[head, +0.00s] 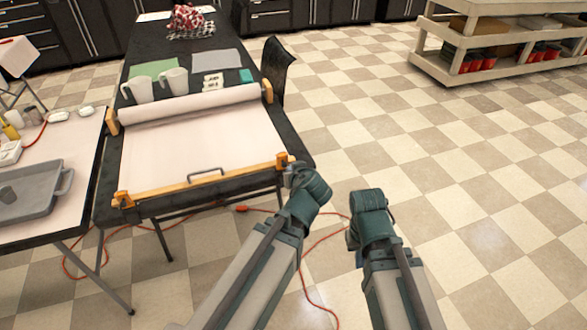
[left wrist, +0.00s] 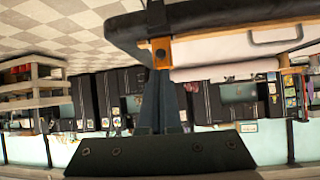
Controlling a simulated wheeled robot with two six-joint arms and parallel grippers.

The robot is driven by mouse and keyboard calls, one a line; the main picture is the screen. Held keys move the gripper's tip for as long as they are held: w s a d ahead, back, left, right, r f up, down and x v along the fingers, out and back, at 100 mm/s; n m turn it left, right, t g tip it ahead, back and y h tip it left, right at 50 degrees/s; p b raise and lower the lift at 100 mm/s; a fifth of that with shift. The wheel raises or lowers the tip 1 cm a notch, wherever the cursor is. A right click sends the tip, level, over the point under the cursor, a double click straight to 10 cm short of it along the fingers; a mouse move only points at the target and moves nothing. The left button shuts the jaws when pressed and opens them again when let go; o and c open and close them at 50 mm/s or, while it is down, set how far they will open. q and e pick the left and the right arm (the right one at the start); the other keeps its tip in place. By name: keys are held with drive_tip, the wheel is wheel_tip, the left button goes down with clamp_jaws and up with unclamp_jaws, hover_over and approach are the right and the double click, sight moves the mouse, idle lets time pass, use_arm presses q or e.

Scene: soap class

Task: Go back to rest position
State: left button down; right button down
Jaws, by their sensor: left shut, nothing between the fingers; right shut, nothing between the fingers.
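My left arm (head: 265,255) reaches up from the bottom of the head view, its end at the front right corner of the near table. My left gripper (left wrist: 161,80) shows in the left wrist view, with its dark fingers together and nothing between them. My right arm (head: 385,265) stands to the right of it, over open floor. The right fingers do not show; only the arm and its teal joint are seen. Neither arm visibly carries anything.
The table has a white roll sheet (head: 200,150) with orange clamps, a grey handle (head: 206,173), two white jugs (head: 174,82) and cloths. A side table at left holds a grey tray (head: 35,190). An orange cord (head: 320,240) lies on the floor.

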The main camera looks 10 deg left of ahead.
use_arm(q)
drive_tip(key=s+d+r+m+g+h+p, duration=0.1)
drive_tip(key=s+d+m+g+p, duration=0.3)
drive_tip(key=s, duration=0.5)
drive_tip(key=s+d+r+m+g+h+p, duration=0.1)
drive_tip(key=s+d+m+g+h+p, duration=0.2)
drive_tip(key=s+d+m+g+p, duration=0.2)
drive_tip(key=s+d+g+p, duration=0.1)
drive_tip(key=s+d+p, duration=0.1)
drive_tip(key=s+p, duration=0.1)
drive_tip(key=shift+s, duration=0.55)
